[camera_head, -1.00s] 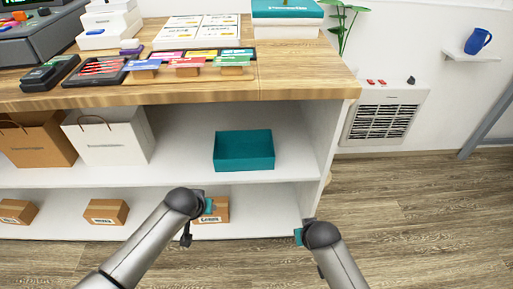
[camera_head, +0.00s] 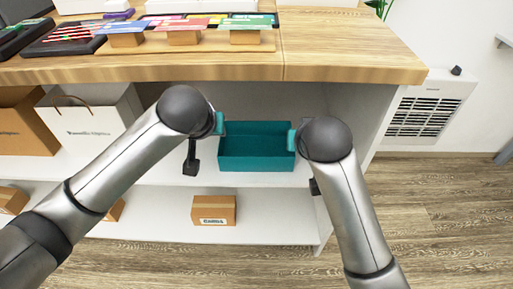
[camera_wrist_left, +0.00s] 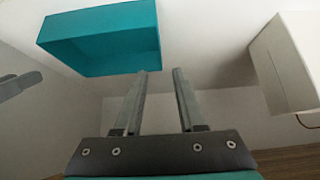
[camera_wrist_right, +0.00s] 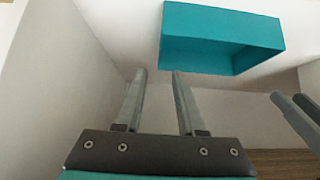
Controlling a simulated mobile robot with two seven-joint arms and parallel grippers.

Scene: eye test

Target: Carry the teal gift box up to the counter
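The teal gift box (camera_head: 255,161) sits on the upper shelf under the wooden counter (camera_head: 345,42); it looks open-topped. In the head view my left arm reaches to its left side and my right arm to its right side; the fingers are mostly hidden there. My left gripper (camera_wrist_left: 160,71) is open and empty, its fingertips close to the box, which shows beyond them in the left wrist view (camera_wrist_left: 105,45). My right gripper (camera_wrist_right: 159,71) is also open and empty, with the box beyond it, upper right, in the right wrist view (camera_wrist_right: 215,52). I cannot tell whether either touches it.
A white paper bag (camera_head: 85,118) and a brown bag (camera_head: 25,120) stand left on the same shelf (camera_head: 165,176). A small carton (camera_head: 214,210) lies on the lower shelf. Cards on small stands (camera_head: 185,37) line the counter's left part; its right front is clear.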

